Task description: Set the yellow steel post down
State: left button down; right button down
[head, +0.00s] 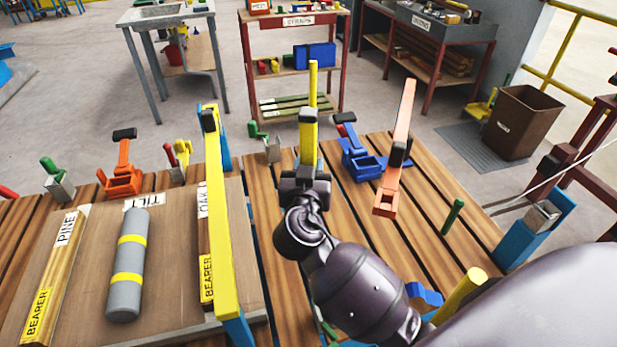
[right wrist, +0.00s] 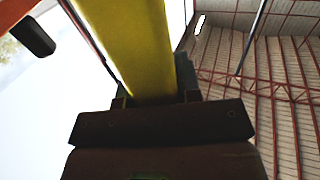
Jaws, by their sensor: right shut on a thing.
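In the head view my right gripper (head: 306,182) is over the slatted wooden bench, shut on a yellow steel post (head: 308,145). The post stands up from the jaws, roughly upright, with a dark block across its front. In the right wrist view the post (right wrist: 130,45) rises from between the jaws (right wrist: 155,100) and fills the upper middle. My gripper and arm hide the post's lower end, so I cannot tell whether it touches the bench. My left gripper is not in view.
A board (head: 165,250) on the left bears a grey cylinder (head: 127,265) with yellow bands and bearers marked PINE and OAK. A blue clamp (head: 362,162) and an orange bar (head: 398,145) stand close on the right.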

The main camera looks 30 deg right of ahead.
jog(key=shift+f+b, duration=0.35)
jog(key=shift+f, duration=1.2)
jog(key=c, duration=0.8)
grip_release()
jog(key=shift+r, duration=0.1)
jog(key=shift+r, duration=0.1)
jog(key=v, duration=1.2)
jog(key=shift+b, duration=0.3)
